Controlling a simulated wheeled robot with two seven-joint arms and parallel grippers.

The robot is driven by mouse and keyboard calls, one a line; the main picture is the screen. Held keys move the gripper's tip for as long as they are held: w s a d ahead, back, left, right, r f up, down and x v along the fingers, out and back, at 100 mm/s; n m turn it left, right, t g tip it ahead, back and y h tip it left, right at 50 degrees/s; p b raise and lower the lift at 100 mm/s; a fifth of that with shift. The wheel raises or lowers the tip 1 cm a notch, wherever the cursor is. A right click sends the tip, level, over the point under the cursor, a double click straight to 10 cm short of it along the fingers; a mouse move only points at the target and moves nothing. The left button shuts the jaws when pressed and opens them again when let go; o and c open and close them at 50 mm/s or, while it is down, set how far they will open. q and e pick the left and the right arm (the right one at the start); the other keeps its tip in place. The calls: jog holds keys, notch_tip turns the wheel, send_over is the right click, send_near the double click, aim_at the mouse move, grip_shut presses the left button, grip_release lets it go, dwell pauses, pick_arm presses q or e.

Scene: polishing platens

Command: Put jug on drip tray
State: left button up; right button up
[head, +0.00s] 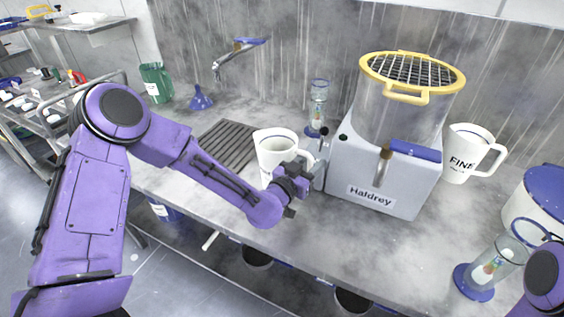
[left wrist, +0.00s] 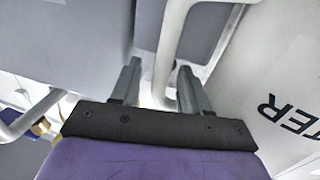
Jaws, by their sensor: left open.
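A white jug (head: 272,152) stands upright on the counter in the head view, at the right edge of the dark ribbed drip tray (head: 228,146). My left gripper (head: 302,178) is at the jug's right side, by its handle. In the left wrist view, the gripper's two fingers (left wrist: 160,88) are apart, with the white handle (left wrist: 172,45) between them. The jug's wall (left wrist: 262,75) fills the right of that view, with lettering ending in "TER". A second white jug (head: 465,150), marked "FINE", stands at the right. My right gripper is out of view.
A grey Haldrey machine (head: 378,186) with a yellow-rimmed grille stands close right of my left gripper. A blue-based glass cylinder (head: 318,108) is behind. A tap (head: 238,55), blue funnel (head: 200,97) and green jug (head: 155,82) are at back left.

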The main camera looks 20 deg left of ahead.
pick_arm(q)
grip_shut()
jog(key=shift+r, duration=0.15)
